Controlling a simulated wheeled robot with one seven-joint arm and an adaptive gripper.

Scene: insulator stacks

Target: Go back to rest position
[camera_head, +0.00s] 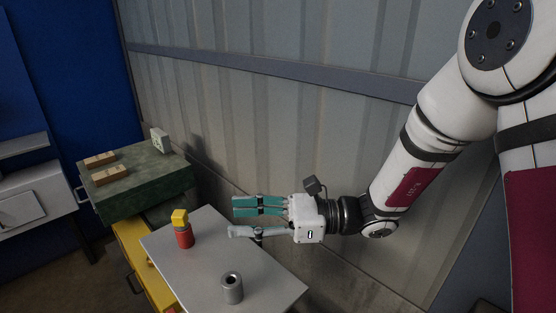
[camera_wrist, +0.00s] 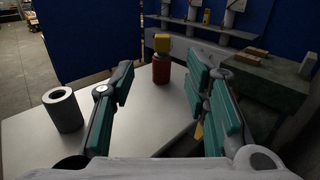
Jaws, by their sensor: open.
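My gripper (camera_head: 243,219) is open and empty, held level beside the grey table (camera_head: 205,243), with its fingers pointing left. In the wrist view my gripper (camera_wrist: 163,95) shows its teal finger pads spread apart. A red cylinder (camera_head: 184,237) with a yellow block (camera_head: 179,217) on top stands on the table beyond the fingertips. The same red cylinder (camera_wrist: 161,70) and yellow block (camera_wrist: 162,43) appear between the fingers in the wrist view, apart from them. A grey hollow cylinder (camera_head: 232,290) stands upright near the table's front; it also shows at left in the wrist view (camera_wrist: 64,112).
A dark green case (camera_head: 140,182) behind the table bears two wooden blocks (camera_head: 110,175) and a pale upright piece (camera_head: 160,140). A yellow case (camera_head: 140,262) is beside the table. A corrugated metal wall (camera_head: 270,120) runs close behind my arm.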

